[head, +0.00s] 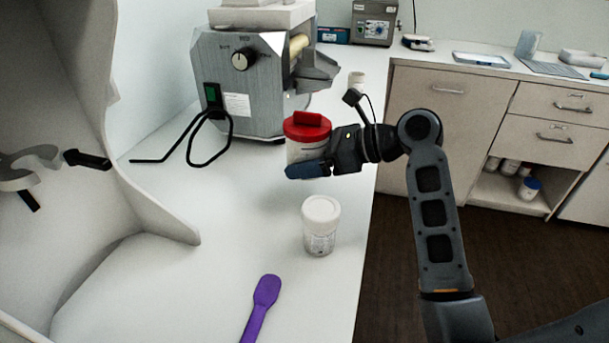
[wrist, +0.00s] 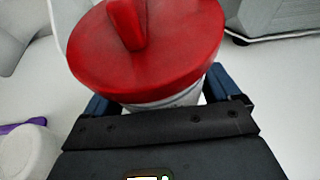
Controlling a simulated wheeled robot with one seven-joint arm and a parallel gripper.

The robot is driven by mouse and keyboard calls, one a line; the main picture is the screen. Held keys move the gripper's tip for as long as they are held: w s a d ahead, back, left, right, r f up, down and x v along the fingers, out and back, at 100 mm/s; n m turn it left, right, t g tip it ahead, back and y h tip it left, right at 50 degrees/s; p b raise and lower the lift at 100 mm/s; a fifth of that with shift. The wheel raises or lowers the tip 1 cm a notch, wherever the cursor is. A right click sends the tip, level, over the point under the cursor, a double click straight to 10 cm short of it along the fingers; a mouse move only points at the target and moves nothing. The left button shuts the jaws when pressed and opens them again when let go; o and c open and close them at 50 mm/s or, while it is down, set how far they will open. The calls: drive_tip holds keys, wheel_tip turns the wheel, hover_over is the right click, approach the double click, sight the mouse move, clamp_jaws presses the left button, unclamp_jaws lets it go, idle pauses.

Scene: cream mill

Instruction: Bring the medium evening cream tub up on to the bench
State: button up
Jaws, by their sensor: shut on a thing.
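A white tub with a red lid (head: 306,127) is held in my gripper (head: 306,169) over the bench (head: 250,220), in front of the grey mill. In the wrist view the red lid (wrist: 150,45) fills the upper middle, and the blue fingers of my gripper (wrist: 165,105) lie on both sides of the tub body. The tub looks upright. Its label is mostly hidden, so I cannot read its name. I cannot tell whether its base touches the bench.
A white-lidded jar (head: 320,226) stands nearer on the bench, with a purple spatula (head: 262,304) in front. The grey mill (head: 240,85) stands behind the held tub. Several tubs sit on a low open shelf (head: 508,200) at right.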

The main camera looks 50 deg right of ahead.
sight(308, 187)
drive_tip(key=shift+w+a+f, duration=0.15)
drive_tip(key=shift+a+f, duration=0.15)
drive_tip(key=shift+f+b, duration=0.3)
drive_tip(key=shift+f, duration=1.6)
drive_tip(key=o, duration=1.1)
drive_tip(key=shift+f, duration=0.1)
drive_tip(key=shift+c, duration=0.2)
drive_tip(key=shift+s+d+r, duration=0.15)
drive_tip(key=shift+s+r, duration=0.1)
drive_tip(key=shift+s, duration=0.1)
drive_tip(key=v, duration=1.1)
drive_tip(key=shift+s+r+p, duration=0.1)
drive_tip(key=shift+p, duration=0.3)
